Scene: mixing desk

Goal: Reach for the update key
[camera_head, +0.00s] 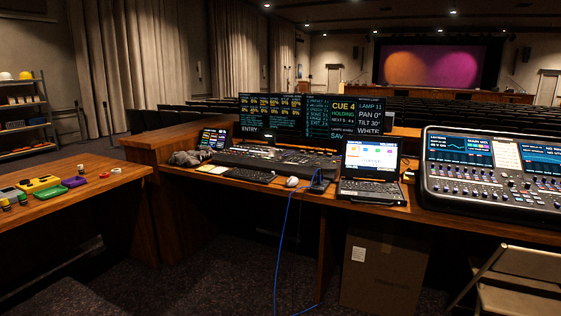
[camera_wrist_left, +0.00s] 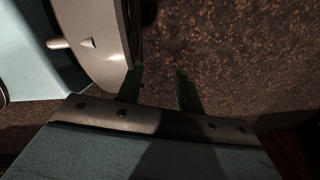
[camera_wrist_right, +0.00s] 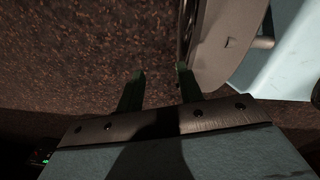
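The lighting console (camera_head: 275,160) lies on the wooden desk in the head view, below two dark screens. Its keys are too small to read, so I cannot tell which one is the update key. Neither gripper shows in the head view. My left gripper (camera_wrist_left: 159,72) has its two dark green fingers apart with nothing between them, above the speckled carpet. My right gripper (camera_wrist_right: 160,72) also has its fingers apart and empty above the carpet. Both are away from the console.
An open laptop (camera_head: 371,173), a mouse (camera_head: 291,182) and a black keyboard (camera_head: 249,175) are on the desk. A large audio mixer (camera_head: 492,178) stands at right. A blue cable (camera_head: 278,240) hangs down in front. A folding chair (camera_head: 520,285) and cardboard box (camera_head: 384,272) stand below.

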